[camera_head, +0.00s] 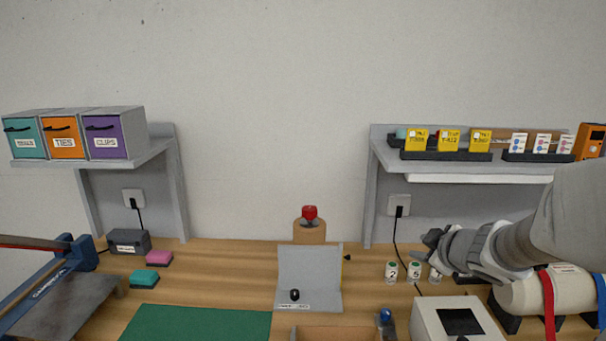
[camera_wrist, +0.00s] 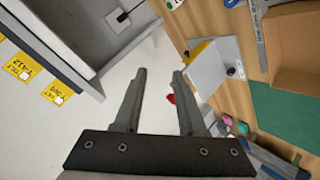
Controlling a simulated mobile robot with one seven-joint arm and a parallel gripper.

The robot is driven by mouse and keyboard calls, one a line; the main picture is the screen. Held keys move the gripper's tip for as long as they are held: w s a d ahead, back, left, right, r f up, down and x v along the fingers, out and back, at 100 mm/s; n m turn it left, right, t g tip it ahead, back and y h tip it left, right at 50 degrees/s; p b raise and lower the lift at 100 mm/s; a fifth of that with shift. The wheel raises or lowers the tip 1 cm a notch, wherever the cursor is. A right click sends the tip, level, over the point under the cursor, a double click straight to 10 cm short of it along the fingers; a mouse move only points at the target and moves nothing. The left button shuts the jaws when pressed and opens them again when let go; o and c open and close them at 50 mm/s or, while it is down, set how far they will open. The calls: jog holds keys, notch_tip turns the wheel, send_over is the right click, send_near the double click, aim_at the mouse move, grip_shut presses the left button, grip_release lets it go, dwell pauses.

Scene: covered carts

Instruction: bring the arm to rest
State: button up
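My arm reaches in from the right side in the head view, with my gripper (camera_head: 432,240) above the right part of the wooden worktop. In the wrist view my gripper (camera_wrist: 162,75) shows two dark fingers spread apart with nothing between their tips. A red-topped object (camera_head: 309,214) on a brown block stands behind the grey angled stand in the head view; some red also shows in the wrist view beyond the gap between the fingers. My gripper touches nothing that I can see.
Small numbered jars (camera_head: 391,272) stand below my gripper, beside a white box with a dark panel (camera_head: 459,322). A grey stand (camera_head: 309,273) and green mat (camera_head: 196,325) lie left. The right shelf (camera_head: 377,190) holds yellow boxes.

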jog(key=s+r+m+g+h, duration=0.1)
jog(key=s+r+m+h, duration=0.15)
jog(key=s+m, duration=0.2)
jog(key=s+r+m+g+h, duration=0.1)
jog(key=s+r+m+h, duration=0.15)
jog(key=s, duration=0.35)
jog(key=s+a+f+m+g+y, duration=0.1)
jog(key=s+a+g+y, duration=0.1)
jog(key=s+a, duration=0.3)
jog(key=s+a+f+m+g+y, duration=0.2)
jog(key=s+a, duration=0.4)
jog(key=s, duration=0.5)
jog(key=shift+a, duration=0.1)
